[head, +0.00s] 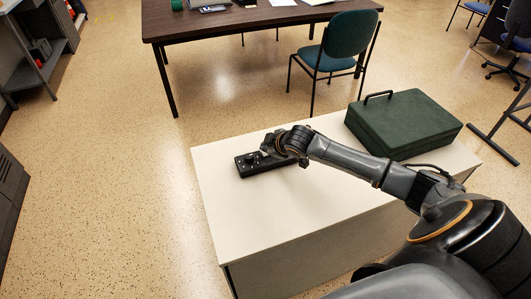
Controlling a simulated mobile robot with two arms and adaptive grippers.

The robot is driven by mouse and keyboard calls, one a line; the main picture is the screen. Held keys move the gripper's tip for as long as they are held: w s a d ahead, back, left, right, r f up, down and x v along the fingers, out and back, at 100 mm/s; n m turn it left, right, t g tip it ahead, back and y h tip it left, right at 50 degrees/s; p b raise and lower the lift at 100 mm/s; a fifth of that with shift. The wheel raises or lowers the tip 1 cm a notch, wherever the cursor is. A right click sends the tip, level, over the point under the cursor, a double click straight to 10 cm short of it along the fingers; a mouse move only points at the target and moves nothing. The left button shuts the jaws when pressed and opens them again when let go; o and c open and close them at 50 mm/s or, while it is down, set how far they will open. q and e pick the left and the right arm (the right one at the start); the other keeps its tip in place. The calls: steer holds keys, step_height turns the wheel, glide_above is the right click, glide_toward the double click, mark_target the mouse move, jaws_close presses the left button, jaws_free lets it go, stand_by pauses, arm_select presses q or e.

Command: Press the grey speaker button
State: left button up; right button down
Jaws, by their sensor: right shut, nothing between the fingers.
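A long black device (250,168) with small knobs or buttons on top lies on the white cabinet top (240,220). My right gripper (268,149) is shut and empty at the device, over its middle. Whether the fingertips touch it cannot be told. The gripper and wrist cover part of the device. I cannot make out the grey speaker button at this size. My left gripper is not in view.
A dark green case (405,122) with a black handle stands on the cabinet to the right of my arm. The cabinet's front part is clear. Behind are a teal chair (345,42) and a dark wooden table (220,22).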

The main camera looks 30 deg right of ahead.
mark_target(266, 155)
steer(key=shift+f, duration=0.1)
stand_by(0.6)
steer(key=shift+f, duration=0.3)
steer(key=shift+f, duration=0.35)
stand_by(0.4)
steer(key=shift+r+p, duration=0.75)
steer(key=shift+p, duration=0.3)
steer(key=shift+r, duration=0.1)
step_height(266, 155, up, 6)
steer(key=p, duration=0.6)
